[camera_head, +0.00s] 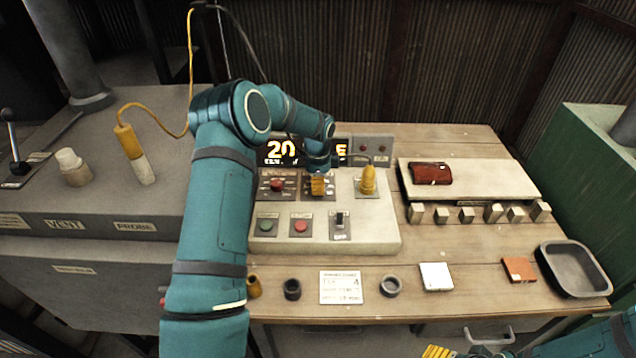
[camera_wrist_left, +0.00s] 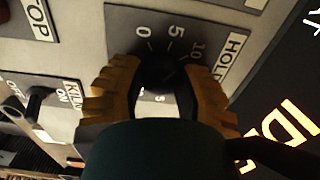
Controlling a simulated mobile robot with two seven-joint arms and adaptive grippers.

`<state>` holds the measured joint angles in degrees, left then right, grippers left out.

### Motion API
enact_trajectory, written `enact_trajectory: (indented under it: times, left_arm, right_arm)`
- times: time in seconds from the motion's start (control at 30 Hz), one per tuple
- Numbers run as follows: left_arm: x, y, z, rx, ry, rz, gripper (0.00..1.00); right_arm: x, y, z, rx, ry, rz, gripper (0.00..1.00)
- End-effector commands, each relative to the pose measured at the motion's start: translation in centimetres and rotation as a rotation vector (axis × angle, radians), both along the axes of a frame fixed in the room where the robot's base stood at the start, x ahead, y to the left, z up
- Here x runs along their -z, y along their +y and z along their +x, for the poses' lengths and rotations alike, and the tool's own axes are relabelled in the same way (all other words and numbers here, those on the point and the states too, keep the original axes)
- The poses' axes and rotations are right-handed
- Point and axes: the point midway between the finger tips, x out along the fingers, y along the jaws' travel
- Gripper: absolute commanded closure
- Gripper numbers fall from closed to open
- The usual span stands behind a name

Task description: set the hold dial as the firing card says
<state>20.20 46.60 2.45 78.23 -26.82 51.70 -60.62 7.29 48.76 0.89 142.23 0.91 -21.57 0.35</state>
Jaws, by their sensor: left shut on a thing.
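The hold dial (camera_wrist_left: 160,72) is a dark round knob on a grey plate marked HOLD, with 0, 5 and 10 readable in the left wrist view. My left gripper (camera_head: 318,186) is shut on the knob, its yellow fingers on either side. The fingers hide part of the scale, and I cannot tell where the pointer stands. The firing card (camera_head: 341,287) is a white printed card at the table's front; a 4 shows in its upper line, the rest is too small to read. My right gripper (camera_head: 438,351) shows only partly at the bottom edge.
The control panel (camera_head: 375,236) also carries a red knob (camera_head: 277,185), green (camera_head: 266,225) and red (camera_head: 300,227) buttons, a toggle switch (camera_head: 340,222) and a yellow-capped control (camera_head: 368,180). The display (camera_head: 281,151) shows 20, partly hidden. A dark tray (camera_head: 604,283) stands right.

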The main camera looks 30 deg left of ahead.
Motion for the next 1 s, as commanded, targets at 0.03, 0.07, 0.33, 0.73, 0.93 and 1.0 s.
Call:
enact_trajectory:
  times: [0.03, 0.07, 0.33, 0.73, 0.93, 1.0]
  left_arm:
    - [-0.03, 0.06, 0.00, 0.032, 0.000, 0.000, 1.00]
    - [-0.03, 0.05, 0.00, 0.051, 0.000, 0.000, 1.00]
    - [-0.02, 0.01, 0.02, 0.177, -0.001, 0.001, 1.00]
    - [0.01, 0.03, 0.01, 0.225, 0.000, 0.000, 1.00]
    - [0.01, 0.01, 0.00, 0.225, 0.000, 0.000, 1.00]
    - [0.01, 0.01, 0.00, 0.224, 0.000, 0.000, 0.58]
  right_arm:
    - [-0.07, -0.01, 0.03, 0.000, -0.001, 0.000, 0.32]
    - [-0.08, 0.00, 0.04, 0.000, -0.001, 0.000, 0.32]
    - [-0.19, -0.01, 0.08, 0.002, -0.002, 0.000, 0.32]
    - [-0.23, -0.02, 0.09, 0.002, -0.002, 0.000, 0.32]
    - [-0.22, -0.02, 0.09, 0.002, -0.002, 0.000, 0.32]
    - [-0.22, -0.02, 0.09, 0.002, -0.002, 0.000, 0.32]
